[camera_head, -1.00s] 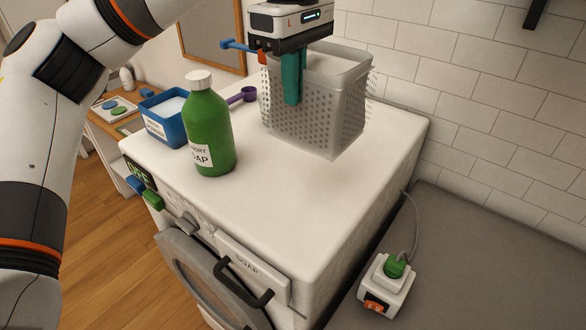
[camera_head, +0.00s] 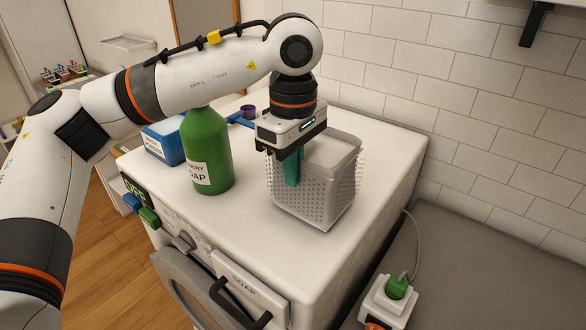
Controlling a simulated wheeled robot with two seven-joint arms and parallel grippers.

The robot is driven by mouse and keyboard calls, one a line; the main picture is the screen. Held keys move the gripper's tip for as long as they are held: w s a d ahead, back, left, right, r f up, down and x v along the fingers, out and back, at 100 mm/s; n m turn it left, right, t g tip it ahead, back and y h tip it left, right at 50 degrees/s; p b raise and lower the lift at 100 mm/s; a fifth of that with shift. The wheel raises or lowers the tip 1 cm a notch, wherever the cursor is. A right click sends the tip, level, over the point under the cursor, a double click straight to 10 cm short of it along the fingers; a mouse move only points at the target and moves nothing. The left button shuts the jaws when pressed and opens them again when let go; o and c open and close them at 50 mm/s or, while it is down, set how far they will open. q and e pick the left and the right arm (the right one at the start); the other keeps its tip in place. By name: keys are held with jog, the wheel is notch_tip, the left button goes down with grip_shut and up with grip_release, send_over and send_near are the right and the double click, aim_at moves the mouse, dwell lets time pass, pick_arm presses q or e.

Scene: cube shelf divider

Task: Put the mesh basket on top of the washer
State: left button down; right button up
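The light grey mesh basket (camera_head: 328,190) is upright over the right part of the white washer's top (camera_head: 250,230). Its base looks at or very near the surface; I cannot tell whether it bears fully on it. My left gripper (camera_head: 292,168) points down at the basket's left near rim. One teal finger shows against the outer wall and the other is hidden, and the gripper looks shut on the basket wall. My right gripper is not in view.
A green soap bottle (camera_head: 206,150) and a blue box (camera_head: 165,142) stand left of the basket, with a purple scoop (camera_head: 248,110) behind. A tiled wall (camera_head: 480,120) is at the right. A white plug block (camera_head: 385,303) lies on the grey surface (camera_head: 480,260).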

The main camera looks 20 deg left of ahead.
pick_arm(q)
jog(key=shift+f, duration=0.55)
jog(key=shift+f, duration=0.2)
jog(key=c, duration=1.6)
grip_release()
jog(key=shift+r, duration=0.1)
